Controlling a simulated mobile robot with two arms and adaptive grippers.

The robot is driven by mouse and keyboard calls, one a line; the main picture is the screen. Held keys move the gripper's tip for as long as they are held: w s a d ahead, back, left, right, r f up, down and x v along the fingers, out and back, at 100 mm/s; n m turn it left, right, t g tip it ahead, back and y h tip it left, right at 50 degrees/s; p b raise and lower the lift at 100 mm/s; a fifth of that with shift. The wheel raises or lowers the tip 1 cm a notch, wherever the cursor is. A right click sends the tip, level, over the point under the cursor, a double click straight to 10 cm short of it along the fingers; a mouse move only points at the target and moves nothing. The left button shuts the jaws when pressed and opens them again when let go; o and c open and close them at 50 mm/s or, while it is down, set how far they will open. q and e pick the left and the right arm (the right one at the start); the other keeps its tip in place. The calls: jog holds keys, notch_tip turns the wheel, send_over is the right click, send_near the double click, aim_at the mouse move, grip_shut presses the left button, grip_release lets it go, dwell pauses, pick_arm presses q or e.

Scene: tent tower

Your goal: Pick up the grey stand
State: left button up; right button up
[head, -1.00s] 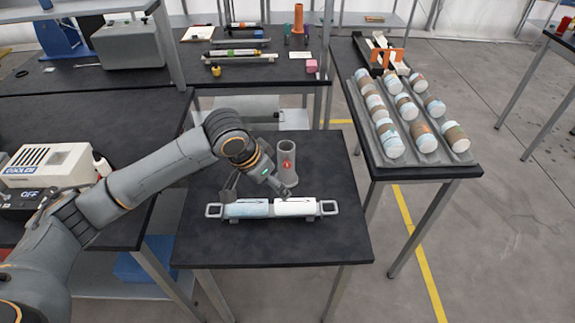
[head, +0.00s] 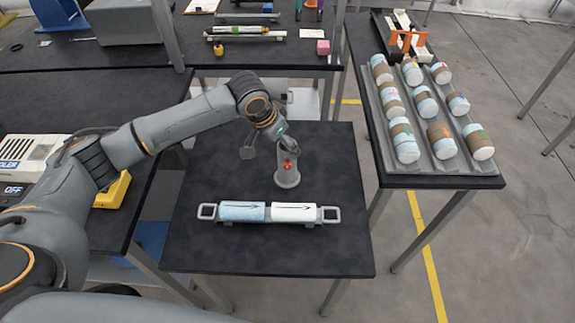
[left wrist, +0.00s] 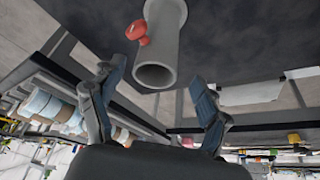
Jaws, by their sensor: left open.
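The grey stand (head: 287,177) is an upright tube with a wider foot and a red knob on its side. It stands on the small black table (head: 215,248), behind a horizontal holder. My left gripper (head: 271,149) is open at the stand's upper part, which it partly hides in the head view. In the left wrist view, the stand (left wrist: 164,40) shows upside down, its open end between and just beyond the spread fingers of my left gripper (left wrist: 155,78). I cannot tell whether a finger touches it. My right gripper is not in view.
The holder with two pale cylinders (head: 242,211) lies in front of the stand. A sloped rack (head: 430,168) with several banded cylinders is on the right table. A grey device (head: 30,160) is at left. The small table's front is clear.

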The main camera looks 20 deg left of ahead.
pick_arm(q)
jog(key=shift+w+d+f, duration=0.15)
jog(key=shift+w+f, duration=0.1)
jog(key=shift+f, duration=0.3)
jog(key=shift+w+f, duration=0.15)
jog(key=shift+f, duration=0.1)
jog(key=shift+w+d+f+p, duration=0.2)
jog(key=shift+d+f+p, duration=0.15)
jog(key=shift+f, duration=0.25)
jog(key=shift+w+d+f+p, duration=0.2)
jog(key=shift+f+p, duration=0.1)
jog(key=shift+f, duration=0.25)
jog(key=shift+x, duration=1.15)
jog(key=shift+f, duration=0.2)
jog(key=shift+c, duration=1.2)
grip_shut()
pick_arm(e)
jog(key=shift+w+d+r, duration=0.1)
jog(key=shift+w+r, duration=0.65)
